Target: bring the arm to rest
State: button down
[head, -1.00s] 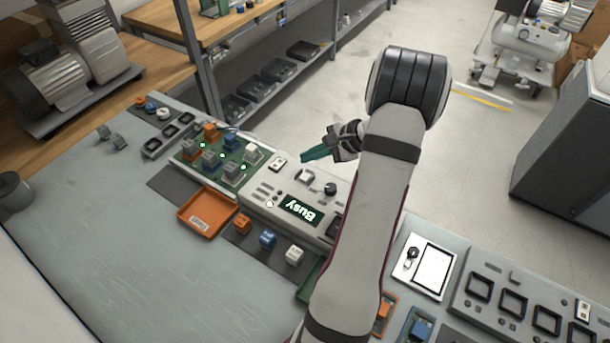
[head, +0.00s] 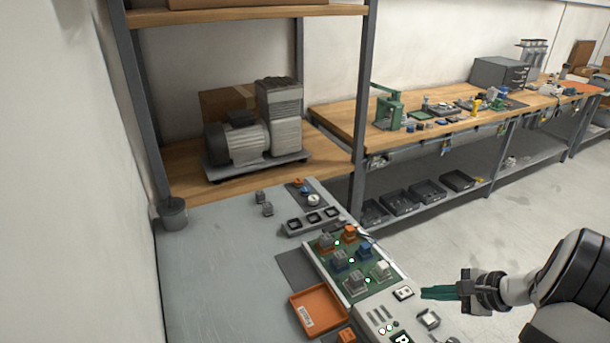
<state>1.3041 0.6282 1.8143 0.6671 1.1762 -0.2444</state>
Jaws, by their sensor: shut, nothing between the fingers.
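My gripper (head: 425,293) is at the lower right of the head view, with its green fingers pointing left. The fingers are shut and empty. They appear just right of the white control panel (head: 376,312), apart from the parts there; their height above it is hard to tell. My forearm runs out of the frame at the lower right. The panel's display is mostly cut off by the bottom edge.
A green test board (head: 325,259) holds orange, blue, grey and white blocks with lit green lamps. An orange tray (head: 318,310) lies beside it on the grey table (head: 225,270). A compressor (head: 240,140) stands on a wooden shelf. Open floor (head: 450,235) lies behind my gripper.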

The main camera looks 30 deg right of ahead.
jog(key=w+a+r+n+g+y, duration=0.1)
jog(key=a+r+n+g, duration=0.15)
jog(key=a, duration=0.55)
jog(key=w+a+r+n+g+y, duration=0.1)
jog(key=a+r+n, duration=0.2)
jog(key=a, duration=0.5)
jog(key=w+a+r+n+g+y, duration=0.1)
jog(key=a+r+n+g, duration=0.15)
jog(key=a, duration=0.65)
jog(key=s+a+n+g+h, duration=0.2)
jog(key=s+a+n+h, duration=0.1)
jog(key=s+a+n, duration=0.7)
jog(key=s+a, duration=0.3)
jog(key=s, duration=0.3)
jog(key=shift+r+g+h, duration=0.3)
jog(key=shift+r+g, duration=0.1)
